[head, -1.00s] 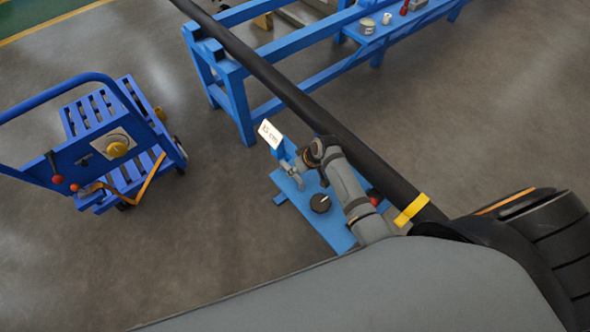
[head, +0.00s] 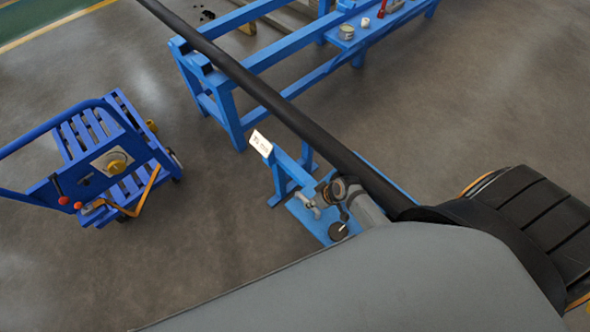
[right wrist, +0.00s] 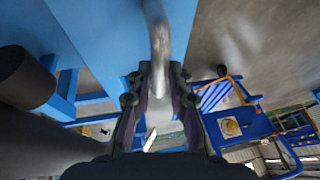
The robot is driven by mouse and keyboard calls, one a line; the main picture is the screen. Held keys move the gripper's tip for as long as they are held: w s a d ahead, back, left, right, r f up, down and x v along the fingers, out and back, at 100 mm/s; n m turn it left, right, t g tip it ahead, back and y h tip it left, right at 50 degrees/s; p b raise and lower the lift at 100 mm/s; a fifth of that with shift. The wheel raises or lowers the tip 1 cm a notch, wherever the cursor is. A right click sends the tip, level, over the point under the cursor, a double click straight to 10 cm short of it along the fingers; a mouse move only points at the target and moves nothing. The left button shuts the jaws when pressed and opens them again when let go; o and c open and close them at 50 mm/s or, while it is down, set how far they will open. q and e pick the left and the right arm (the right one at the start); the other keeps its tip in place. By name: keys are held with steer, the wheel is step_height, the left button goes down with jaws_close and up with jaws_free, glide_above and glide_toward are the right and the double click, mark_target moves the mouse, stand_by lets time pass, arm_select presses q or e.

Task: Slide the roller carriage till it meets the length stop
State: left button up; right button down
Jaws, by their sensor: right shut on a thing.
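My right gripper (head: 322,197) is below the long black tube in the head view. It is shut on a grey T-shaped handle (head: 311,208). In the right wrist view the fingers (right wrist: 158,98) close around a curved silver handle bar (right wrist: 160,38). The handle and a round black knob (head: 338,231) seem to belong to the roller carriage, over a blue base (head: 308,222) under the tube. A white label plate (head: 261,143) stands at the frame's far end. I cannot make out the length stop; my arm and body hide the near end. My left gripper is out of view.
The black tube (head: 250,85) crosses above the carriage, close to my right arm. A blue trestle bench (head: 240,125) stands behind. A blue cart (head: 75,180) with a yellow knob (head: 116,162) stands at left. Floor between cart and blue frame is clear.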

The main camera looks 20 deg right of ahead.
mark_target(331, 226)
steer(key=s+d, duration=0.1)
steer(key=s, duration=0.2)
steer(key=s+d+p, duration=0.1)
steer(key=s, duration=0.3)
steer(key=s+d+p, duration=0.1)
steer(key=s+d, duration=0.1)
steer(key=s, duration=0.2)
steer(key=c, duration=1.3)
jaws_free()
steer(key=shift+w, duration=0.15)
steer(key=shift+o, duration=0.2)
steer(key=v, duration=1.2)
steer(key=shift+a, duration=0.15)
